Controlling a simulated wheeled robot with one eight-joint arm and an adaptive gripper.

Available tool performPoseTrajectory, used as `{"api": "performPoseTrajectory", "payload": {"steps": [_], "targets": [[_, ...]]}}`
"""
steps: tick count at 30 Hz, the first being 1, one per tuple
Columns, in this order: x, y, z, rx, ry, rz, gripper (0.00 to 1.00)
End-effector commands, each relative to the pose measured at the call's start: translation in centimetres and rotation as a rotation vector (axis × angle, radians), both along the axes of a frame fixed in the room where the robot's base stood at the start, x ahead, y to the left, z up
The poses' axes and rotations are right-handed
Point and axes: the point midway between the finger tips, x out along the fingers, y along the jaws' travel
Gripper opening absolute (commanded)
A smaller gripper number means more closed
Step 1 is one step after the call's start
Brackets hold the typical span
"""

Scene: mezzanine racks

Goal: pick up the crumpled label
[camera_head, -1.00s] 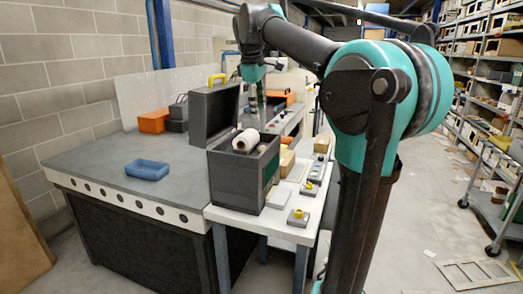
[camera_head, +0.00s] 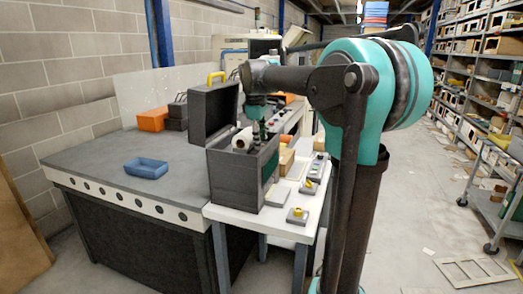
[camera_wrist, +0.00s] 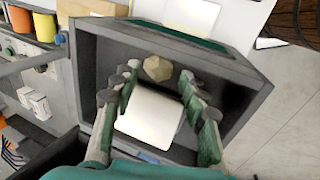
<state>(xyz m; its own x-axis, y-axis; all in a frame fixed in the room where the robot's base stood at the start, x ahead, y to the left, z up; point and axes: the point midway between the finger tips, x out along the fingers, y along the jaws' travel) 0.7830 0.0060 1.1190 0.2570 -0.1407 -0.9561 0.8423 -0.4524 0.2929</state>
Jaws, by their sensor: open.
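A small crumpled beige ball, which looks like the crumpled label (camera_wrist: 158,67), lies inside the open dark grey box (camera_head: 232,182), against the inner wall at the top of the wrist view. The ball appears between the fingertips, not gripped. In the head view my gripper (camera_head: 258,133) is at the box opening, and the ball is hidden.
The box's raised lid (camera_head: 211,108) stands left of my gripper. The box sits on a white table (camera_head: 250,216) with several small items to its right. A blue tray (camera_head: 146,168) lies on the grey bench (camera_head: 100,170). An orange bin (camera_head: 153,119) stands behind.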

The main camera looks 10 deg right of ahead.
Motion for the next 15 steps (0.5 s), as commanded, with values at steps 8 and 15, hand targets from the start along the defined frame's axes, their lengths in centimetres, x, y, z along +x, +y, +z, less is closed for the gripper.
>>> {"api": "performPoseTrajectory", "payload": {"steps": [8, 15], "targets": [[0.9, -0.3, -2.9, 0.000, 0.000, 0.000, 0.43], [1.0, -0.3, -3.0, 0.000, 0.000, 0.000, 0.43]]}}
